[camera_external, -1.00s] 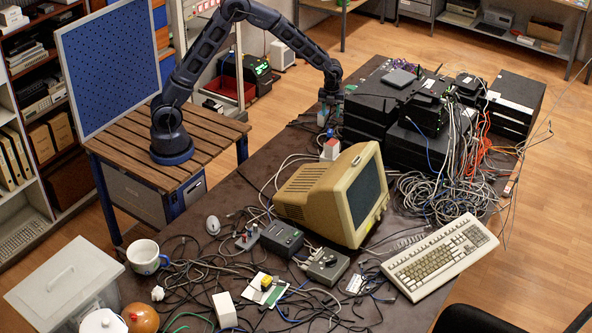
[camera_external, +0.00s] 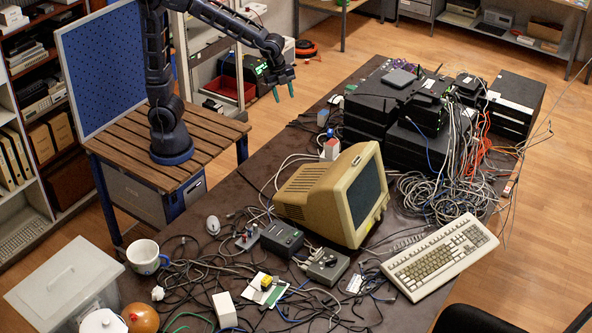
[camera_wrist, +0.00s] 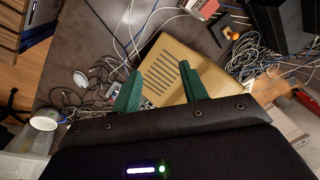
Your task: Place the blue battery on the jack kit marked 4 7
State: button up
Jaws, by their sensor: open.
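A small blue block (camera_external: 323,117), possibly the blue battery, stands upright at the table's far left edge, beside the black equipment stack; it is too small to identify surely. I cannot read any 4 7 marking, so I cannot tell which item is the jack kit. A grey piece with small jacks (camera_external: 247,237) lies left of the monitor. A white-green card with a yellow block (camera_external: 267,282) lies in front. My gripper (camera_external: 281,93) is open and empty, raised left of the blue block and apart from it. Its green fingers (camera_wrist: 160,70) show nothing between them in the wrist view.
A beige monitor (camera_external: 325,196) stands mid-table, with a red-and-white box (camera_external: 330,148) behind it. Black equipment (camera_external: 385,110) and tangled cables (camera_external: 435,195) fill the right. A keyboard (camera_external: 440,257), dark boxes (camera_external: 282,239) and a mug (camera_external: 145,257) crowd the front. Bare tabletop shows along the left edge.

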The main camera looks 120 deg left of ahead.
jog(key=s+d+r+n+t, duration=0.1)
jog(key=s+d+r+n, duration=0.1)
jog(key=s+d, duration=0.8)
jog(key=s+d+r+n+t+h, duration=0.1)
jog(key=s+d+n, duration=0.4)
jog(key=s+d, duration=0.5)
jog(key=shift+s+r+t, duration=0.35)
jog(key=shift+s+t, duration=0.05)
jog(key=shift+s, duration=0.85)
